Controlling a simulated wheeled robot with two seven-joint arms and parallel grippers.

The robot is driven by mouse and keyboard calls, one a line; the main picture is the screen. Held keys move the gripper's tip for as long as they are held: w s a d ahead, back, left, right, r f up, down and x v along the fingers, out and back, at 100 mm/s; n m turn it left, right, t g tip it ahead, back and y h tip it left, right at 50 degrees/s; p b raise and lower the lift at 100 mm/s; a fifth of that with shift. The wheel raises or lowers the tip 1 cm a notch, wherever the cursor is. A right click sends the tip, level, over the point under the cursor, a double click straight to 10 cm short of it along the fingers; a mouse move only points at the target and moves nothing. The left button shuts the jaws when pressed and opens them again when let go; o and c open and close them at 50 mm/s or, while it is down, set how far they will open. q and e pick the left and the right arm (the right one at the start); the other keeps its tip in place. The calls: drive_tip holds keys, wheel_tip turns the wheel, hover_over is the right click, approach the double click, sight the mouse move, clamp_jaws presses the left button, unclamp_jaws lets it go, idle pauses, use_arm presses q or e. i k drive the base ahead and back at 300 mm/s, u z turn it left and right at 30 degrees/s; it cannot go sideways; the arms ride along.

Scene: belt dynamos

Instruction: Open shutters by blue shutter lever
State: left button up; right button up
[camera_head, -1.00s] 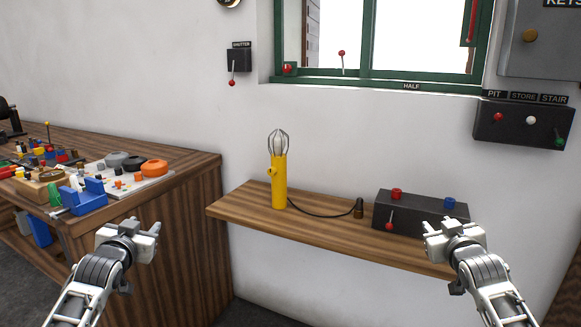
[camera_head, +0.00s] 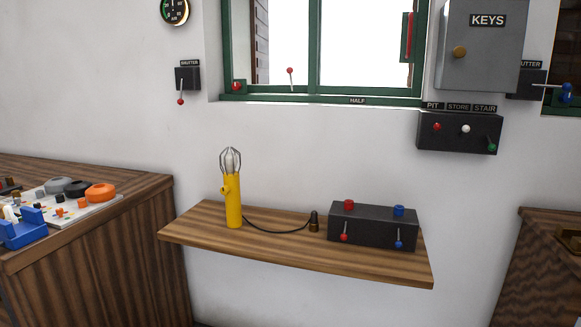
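A dark shutter box (camera_head: 526,84) with a partly hidden label ending in "UTTER" is on the wall at the far right, behind the keys cabinet's edge. A blue lever (camera_head: 567,92) sticks out to its right, close to the picture's edge. Another shutter box (camera_head: 188,78) on the left wall has a red-knobbed lever (camera_head: 181,101) hanging down. Neither of my grippers shows in the head view.
A wooden shelf (camera_head: 290,262) holds a yellow caged lamp (camera_head: 233,200) and a dark box (camera_head: 372,226) with red and blue knobs. A grey keys cabinet (camera_head: 480,45) hangs above a switch box (camera_head: 459,131). Wooden benches stand left (camera_head: 90,235) and right (camera_head: 535,265).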

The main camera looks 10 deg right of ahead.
sight(565, 87)
drive_tip(key=u, duration=0.35)
drive_tip(key=k, duration=0.9)
drive_tip(key=z, duration=1.95)
drive_tip(key=i, duration=0.6)
drive_tip(key=z, duration=0.5)
drive_tip(key=i, duration=1.2)
drive_tip(key=u, duration=0.3)
